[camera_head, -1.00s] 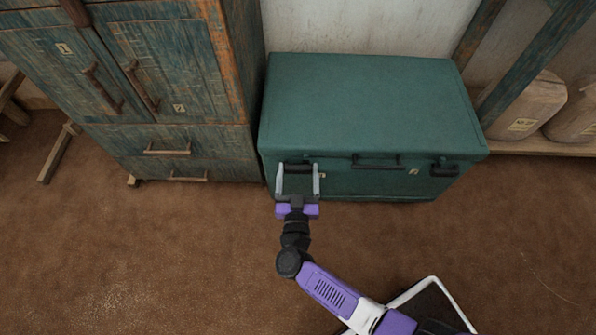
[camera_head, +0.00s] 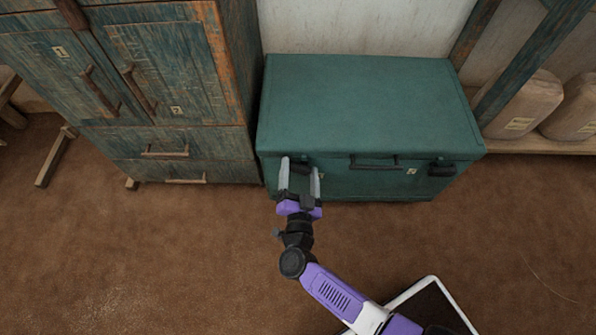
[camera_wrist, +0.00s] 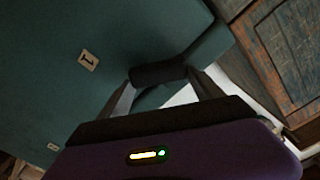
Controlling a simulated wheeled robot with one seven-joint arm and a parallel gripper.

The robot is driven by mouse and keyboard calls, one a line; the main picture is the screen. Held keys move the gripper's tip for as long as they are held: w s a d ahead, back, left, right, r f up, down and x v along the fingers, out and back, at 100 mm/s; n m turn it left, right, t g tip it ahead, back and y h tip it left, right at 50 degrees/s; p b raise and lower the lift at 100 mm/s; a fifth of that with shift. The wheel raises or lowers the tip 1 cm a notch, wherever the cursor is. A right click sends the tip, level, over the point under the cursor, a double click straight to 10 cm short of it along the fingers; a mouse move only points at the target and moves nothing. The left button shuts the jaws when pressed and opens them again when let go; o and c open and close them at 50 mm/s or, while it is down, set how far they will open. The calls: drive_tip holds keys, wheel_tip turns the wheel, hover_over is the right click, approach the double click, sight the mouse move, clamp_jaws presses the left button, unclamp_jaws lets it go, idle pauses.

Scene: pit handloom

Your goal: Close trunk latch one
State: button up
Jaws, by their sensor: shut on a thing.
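The green trunk (camera_head: 365,105) stands against the wall with its lid down in the head view. Latch one, a dark bar, sits at the left of its front face; in the wrist view the dark latch (camera_wrist: 158,74) lies between my fingertips, near the label "1" (camera_wrist: 89,60). My gripper (camera_head: 300,169) is at the trunk's front left, shut on this latch, and is tilted. In the wrist view my gripper (camera_wrist: 165,79) has a finger at each end of the bar. The fingers partly hide the latch in the head view. I cannot tell how far the latch is turned.
A second dark latch (camera_head: 442,169) is at the trunk's front right, and a handle (camera_head: 374,162) is in the middle. A worn blue-green cabinet (camera_head: 170,75) stands close on the left. Sacks (camera_head: 526,103) sit on a low shelf at the right. The brown floor in front is open.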

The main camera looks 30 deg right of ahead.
drive_tip(key=m, duration=0.3)
drive_tip(key=d+m+b, duration=0.1)
drive_tip(key=m, duration=0.1)
drive_tip(key=shift+s+m, duration=0.3)
drive_tip(key=shift+s, duration=0.05)
drive_tip(key=m, duration=0.2)
drive_tip(key=m+b, duration=0.1)
drive_tip(key=d+m+b, duration=0.1)
drive_tip(key=m, duration=0.1)
drive_tip(key=shift+s+m, duration=0.3)
drive_tip(key=o, duration=1.4)
drive_tip(key=shift+p+v, duration=0.8)
drive_tip(key=shift+v, duration=3.1)
drive_tip(key=shift+f, duration=0.1)
